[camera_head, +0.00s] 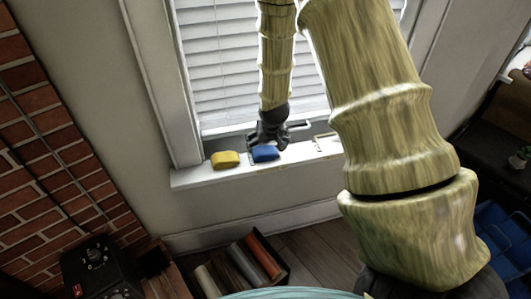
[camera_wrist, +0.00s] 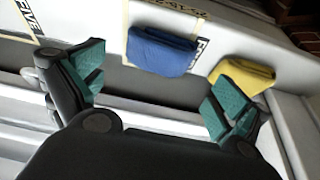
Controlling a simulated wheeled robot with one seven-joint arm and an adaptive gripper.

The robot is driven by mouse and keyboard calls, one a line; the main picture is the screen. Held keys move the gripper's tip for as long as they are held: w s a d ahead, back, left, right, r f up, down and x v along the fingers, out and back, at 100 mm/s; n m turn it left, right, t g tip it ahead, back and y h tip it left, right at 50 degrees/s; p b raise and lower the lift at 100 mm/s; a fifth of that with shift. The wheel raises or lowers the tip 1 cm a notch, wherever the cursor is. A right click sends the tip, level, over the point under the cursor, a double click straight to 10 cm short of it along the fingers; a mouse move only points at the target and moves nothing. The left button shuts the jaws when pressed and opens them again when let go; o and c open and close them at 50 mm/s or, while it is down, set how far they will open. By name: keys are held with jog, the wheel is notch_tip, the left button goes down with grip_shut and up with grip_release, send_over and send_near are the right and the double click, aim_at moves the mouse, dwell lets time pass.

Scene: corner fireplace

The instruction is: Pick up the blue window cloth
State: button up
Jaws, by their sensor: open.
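The blue window cloth (camera_head: 265,153) lies folded on the white window sill (camera_head: 200,179), right of a yellow folded cloth (camera_head: 225,159). My gripper (camera_head: 268,143) is at the sill, just above or behind the blue cloth in the head view, with its fingers partly hidden. In the wrist view my gripper (camera_wrist: 155,92) is open, its teal finger pads wide apart with nothing between them. There the blue cloth (camera_wrist: 162,50) lies beyond the fingertips, between their lines. The yellow cloth (camera_wrist: 241,75) is close to the right fingertip. I cannot tell whether they touch.
Window blinds (camera_head: 225,65) hang behind the sill. A framed marking (camera_head: 325,142) lies on the sill to the right. A brick wall (camera_head: 45,150) stands at left. Below are a box of books (camera_head: 245,265) and a black device (camera_head: 98,265).

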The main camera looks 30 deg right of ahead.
aim_at(266, 150)
jog(key=shift+p+x, duration=0.65)
jog(key=shift+x, duration=2.8)
jog(key=shift+c, duration=0.4)
jog(key=c, duration=0.5)
